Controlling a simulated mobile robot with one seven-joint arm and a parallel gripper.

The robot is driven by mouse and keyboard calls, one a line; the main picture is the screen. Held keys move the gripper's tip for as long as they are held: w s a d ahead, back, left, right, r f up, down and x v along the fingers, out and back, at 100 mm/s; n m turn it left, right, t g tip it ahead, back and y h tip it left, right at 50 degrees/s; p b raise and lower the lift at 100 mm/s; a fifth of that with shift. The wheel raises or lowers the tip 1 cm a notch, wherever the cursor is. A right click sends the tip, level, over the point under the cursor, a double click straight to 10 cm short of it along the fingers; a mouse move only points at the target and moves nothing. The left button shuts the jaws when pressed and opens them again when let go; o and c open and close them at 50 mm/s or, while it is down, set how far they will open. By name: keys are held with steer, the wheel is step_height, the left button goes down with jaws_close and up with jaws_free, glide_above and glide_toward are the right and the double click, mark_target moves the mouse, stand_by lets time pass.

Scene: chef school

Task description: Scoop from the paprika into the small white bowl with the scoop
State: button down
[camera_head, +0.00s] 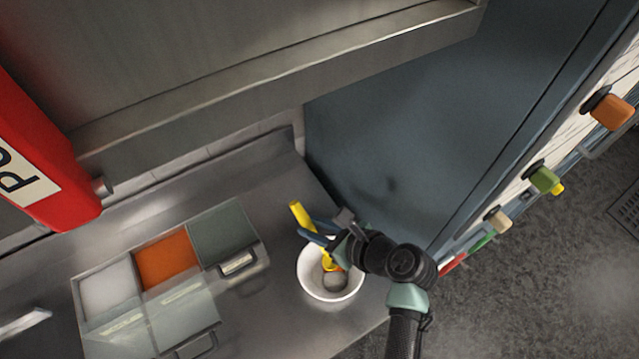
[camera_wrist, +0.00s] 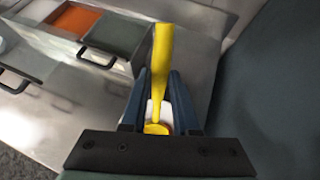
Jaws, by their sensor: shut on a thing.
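The yellow scoop (camera_head: 297,213) is in my gripper (camera_head: 318,234), which is shut on its handle. In the wrist view the scoop (camera_wrist: 161,60) stands between the two fingers of my gripper (camera_wrist: 161,80), its cup end toward the camera. The small white bowl (camera_head: 308,287) stands on the steel counter, with the scoop's lower end over or inside it. A little orange shows by the scoop's cup; I cannot tell whether it lies in the cup or in the bowl. The orange paprika (camera_head: 167,262) fills one compartment of the spice container (camera_head: 262,250) to the left.
Compartments of white (camera_head: 108,289) and grey-green (camera_head: 222,232) contents flank the paprika. The container's handles stick out toward the front. A red cylinder (camera_head: 40,150) hangs at left. A blue-grey panel (camera_head: 400,150) rises close behind and right of the bowl.

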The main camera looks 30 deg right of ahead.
steer(key=shift+w+a+f+g+h+p, duration=0.15)
steer(key=shift+w+g+p, duration=0.1)
steer(key=shift+w+g, duration=0.2)
steer(key=shift+w+a+f+g+h+p, duration=0.1)
steer(key=shift+w+g+h+p, duration=0.15)
steer(key=shift+g, duration=0.2)
steer(key=shift+w+a+f+g+h+b, duration=0.15)
steer(key=shift+w+f+g+h+b, duration=0.1)
steer(key=shift+w+f+g, duration=0.3)
steer(key=shift+w+a+f+g+h+b, duration=0.2)
steer(key=shift+w+f+g, duration=0.25)
steer(key=shift+g, duration=0.2)
steer(key=shift+w+a+f+g+p, duration=0.1)
steer(key=shift+w+f+g+p, duration=0.1)
steer(key=shift+g+p, duration=0.35)
steer(key=shift+w+a+r+g+h+p, duration=0.1)
steer(key=shift+w+r+g+h+p, duration=0.2)
steer(key=shift+r+g+p, duration=0.7)
steer(key=shift+w+a+r+g+h+p, duration=0.1)
steer(key=shift+w+r+g+h+p, duration=0.15)
steer(key=shift+p, duration=1.3)
